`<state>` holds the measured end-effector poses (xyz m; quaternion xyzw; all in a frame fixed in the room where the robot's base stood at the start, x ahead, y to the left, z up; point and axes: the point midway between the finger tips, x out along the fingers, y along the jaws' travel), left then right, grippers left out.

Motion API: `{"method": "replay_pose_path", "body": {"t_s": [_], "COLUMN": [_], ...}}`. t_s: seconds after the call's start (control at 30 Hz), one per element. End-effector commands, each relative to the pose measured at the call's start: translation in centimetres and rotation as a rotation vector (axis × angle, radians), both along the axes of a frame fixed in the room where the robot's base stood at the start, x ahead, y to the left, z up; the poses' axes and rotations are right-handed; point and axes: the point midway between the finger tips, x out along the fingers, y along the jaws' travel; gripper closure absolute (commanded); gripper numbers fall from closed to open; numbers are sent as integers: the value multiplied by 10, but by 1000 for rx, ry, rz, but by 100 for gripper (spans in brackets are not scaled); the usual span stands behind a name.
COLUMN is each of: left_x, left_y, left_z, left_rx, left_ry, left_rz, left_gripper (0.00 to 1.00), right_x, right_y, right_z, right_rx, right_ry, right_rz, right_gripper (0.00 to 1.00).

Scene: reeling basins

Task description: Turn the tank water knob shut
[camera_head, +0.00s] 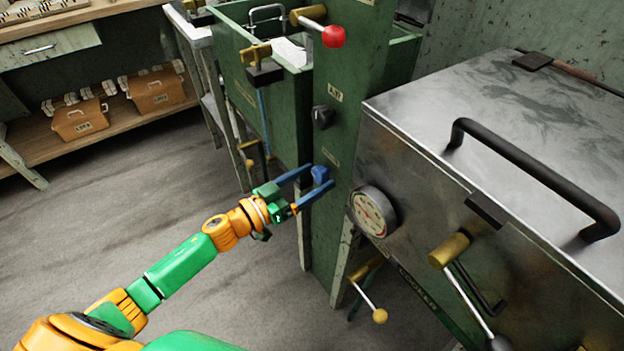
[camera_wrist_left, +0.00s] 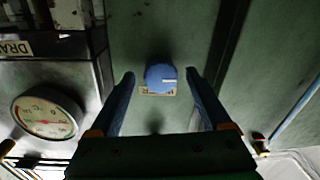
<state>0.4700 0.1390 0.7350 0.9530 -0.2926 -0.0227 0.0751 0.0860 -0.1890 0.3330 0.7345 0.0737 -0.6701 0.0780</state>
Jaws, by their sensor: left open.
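A blue knob (camera_head: 320,174) sits on the front of the green upright panel (camera_head: 343,100), below a black knob. In the left wrist view the blue knob (camera_wrist_left: 160,77) shows near the middle, with a small label beside it that is too small to read. My left gripper (camera_head: 312,186) is open, its two blue fingers on either side of the blue knob. In the left wrist view my left gripper (camera_wrist_left: 158,88) has a visible gap between each finger and the knob. My right gripper is in neither view.
A black knob (camera_head: 323,117) and a red-ended lever (camera_head: 333,37) are higher on the panel. A dial gauge (camera_head: 373,211) and a metal-topped tank (camera_head: 480,120) with a black handle stand at the right. A shelf (camera_head: 110,130) with orange boxes is at the left. Open floor lies between.

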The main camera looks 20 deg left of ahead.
Motion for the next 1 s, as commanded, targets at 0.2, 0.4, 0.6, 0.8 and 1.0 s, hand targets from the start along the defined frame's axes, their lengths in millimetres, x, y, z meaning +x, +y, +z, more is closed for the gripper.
{"method": "replay_pose_path", "body": {"t_s": [0.2, 0.4, 0.6, 0.8, 1.0], "left_x": [1, 1, 1, 1, 1], "left_y": [-1, -1, -1, -1, 0], "left_z": [-1, -1, -1, -1, -1], "left_rx": [0, 0, 1, 22, 104], "left_ry": [2, 2, 1, -15, -78], "left_rz": [1, 1, 1, 1, 3], "left_gripper": [18, 64, 100, 100, 100], "right_x": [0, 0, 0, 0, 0], "right_y": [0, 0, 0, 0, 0], "right_z": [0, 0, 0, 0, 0], "right_rx": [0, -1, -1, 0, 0], "right_ry": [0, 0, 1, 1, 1], "right_rz": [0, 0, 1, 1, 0], "right_gripper": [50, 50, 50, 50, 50]}}
